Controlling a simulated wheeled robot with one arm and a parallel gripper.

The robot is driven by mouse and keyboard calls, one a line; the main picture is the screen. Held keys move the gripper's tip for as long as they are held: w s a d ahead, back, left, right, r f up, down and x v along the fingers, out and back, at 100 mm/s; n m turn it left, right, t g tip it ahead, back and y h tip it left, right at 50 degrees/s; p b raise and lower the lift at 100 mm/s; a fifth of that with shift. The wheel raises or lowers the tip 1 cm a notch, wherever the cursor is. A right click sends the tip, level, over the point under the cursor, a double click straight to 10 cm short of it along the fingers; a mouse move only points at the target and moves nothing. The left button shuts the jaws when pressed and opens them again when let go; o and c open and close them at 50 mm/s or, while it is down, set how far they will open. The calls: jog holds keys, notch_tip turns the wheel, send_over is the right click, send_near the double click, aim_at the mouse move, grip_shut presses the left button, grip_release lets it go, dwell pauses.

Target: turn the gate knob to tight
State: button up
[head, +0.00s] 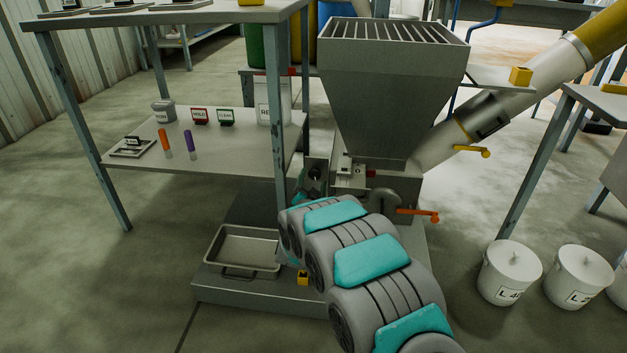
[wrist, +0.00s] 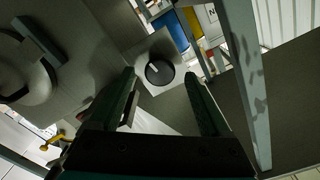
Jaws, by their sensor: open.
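The gate knob (wrist: 158,72) is a round dark knob with a white pointer mark, on a pale square plate (wrist: 147,54) in the wrist view. My gripper (wrist: 161,78) is open, with one finger to each side of the knob in the picture. I see no finger touching the knob, and the remaining gap in depth is hard to judge. In the head view my arm reaches to the base of the grey hopper (head: 392,90). The word "tight" is not readable.
An orange-handled lever (head: 418,213) sticks out right of the hopper base. A table post (head: 277,110) stands close left of my wrist. A metal tray (head: 242,250) lies on the low platform. White lidded buckets (head: 509,272) stand on the floor at right.

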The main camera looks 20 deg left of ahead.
jog(key=v, duration=0.6)
jog(key=shift+s, duration=0.35)
